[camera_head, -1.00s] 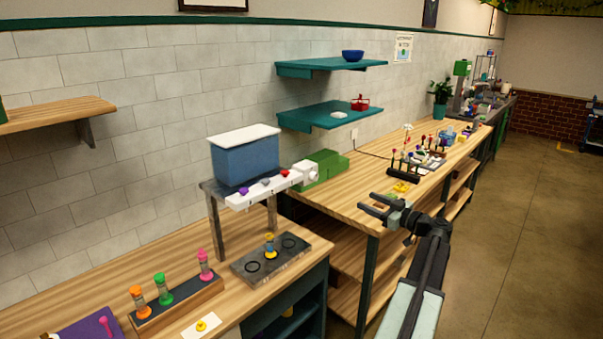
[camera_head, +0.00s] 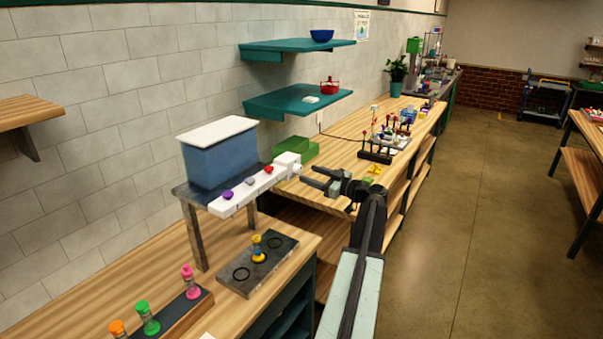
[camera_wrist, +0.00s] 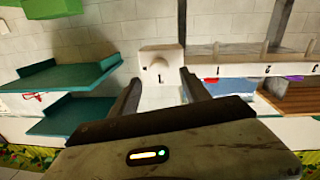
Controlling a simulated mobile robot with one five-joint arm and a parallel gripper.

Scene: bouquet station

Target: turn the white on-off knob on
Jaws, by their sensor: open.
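The white on-off knob (camera_head: 298,168) sits on the end of a white box at the right end of the white panel (camera_head: 240,192). In the wrist view the knob (camera_wrist: 159,66) shows as a rounded white shape on a white block, between and beyond my fingers. My gripper (camera_head: 309,176) is open, with its fingers pointing left toward the knob. In the wrist view my gripper (camera_wrist: 160,80) has nothing between its fingers. The fingers look apart from the knob, but the exact gap is hard to tell.
The panel carries purple (camera_head: 228,195), grey and red (camera_head: 269,170) knobs below a blue tank (camera_head: 220,155). A green box (camera_head: 297,150) lies behind the knob. Two teal shelves (camera_head: 297,100) hang on the wall. A dark tray (camera_head: 258,265) with a yellow vial stands below.

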